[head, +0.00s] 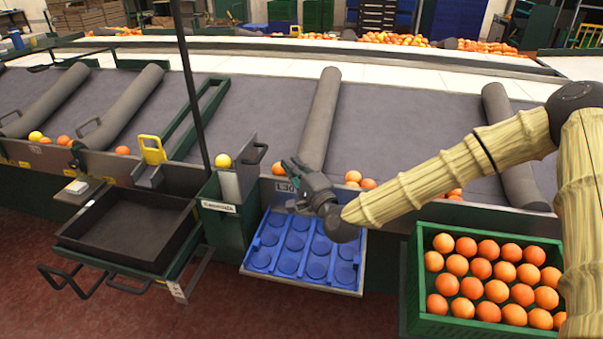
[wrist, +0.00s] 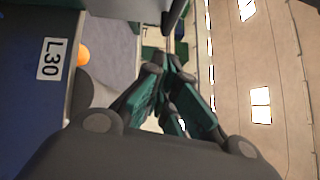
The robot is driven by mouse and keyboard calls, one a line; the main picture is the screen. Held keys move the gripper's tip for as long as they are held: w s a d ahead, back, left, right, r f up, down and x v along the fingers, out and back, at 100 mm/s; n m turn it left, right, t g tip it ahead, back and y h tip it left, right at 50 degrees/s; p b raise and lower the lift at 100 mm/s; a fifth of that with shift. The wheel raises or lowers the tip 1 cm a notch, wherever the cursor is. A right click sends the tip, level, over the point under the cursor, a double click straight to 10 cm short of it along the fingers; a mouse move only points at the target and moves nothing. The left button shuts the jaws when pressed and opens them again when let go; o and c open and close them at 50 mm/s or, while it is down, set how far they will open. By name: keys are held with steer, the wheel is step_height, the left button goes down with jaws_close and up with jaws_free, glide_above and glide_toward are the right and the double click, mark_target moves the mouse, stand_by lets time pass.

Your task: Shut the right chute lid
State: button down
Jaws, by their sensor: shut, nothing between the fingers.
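A grey upright plate (head: 247,157) stands raised above the green chute box (head: 228,232), which carries a white label; I take this plate to be the right chute lid. It is open, standing roughly vertical. My gripper (head: 291,165) is just right of the plate, in front of the belt edge and above the blue tray. Its fingers are shut and empty, and a gap shows between them and the plate. The closed fingers (wrist: 165,68) show in the wrist view, with a dark grey edge above them that I cannot identify for sure.
The blue tray (head: 262,258) with round pockets is below my gripper. A green crate (head: 425,323) of oranges stands right. A black tray (head: 80,244) and a yellow handle (head: 153,149) are left. A thin dark post (head: 194,95) rises beside the chute box. An L30 label (wrist: 52,59) is near.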

steer(key=shift+w+a+r+p, duration=0.2)
steer(key=shift+w+a, duration=0.15)
steer(key=shift+a, duration=0.35)
steer(key=shift+w+a+r+p, duration=0.15)
steer(key=shift+w+a, duration=0.25)
steer(key=shift+a, duration=0.3)
steer(key=shift+w+a+r+p, duration=0.1)
steer(key=shift+w+a+p, duration=0.2)
steer(key=shift+a, duration=0.4)
steer(key=shift+r, duration=0.1)
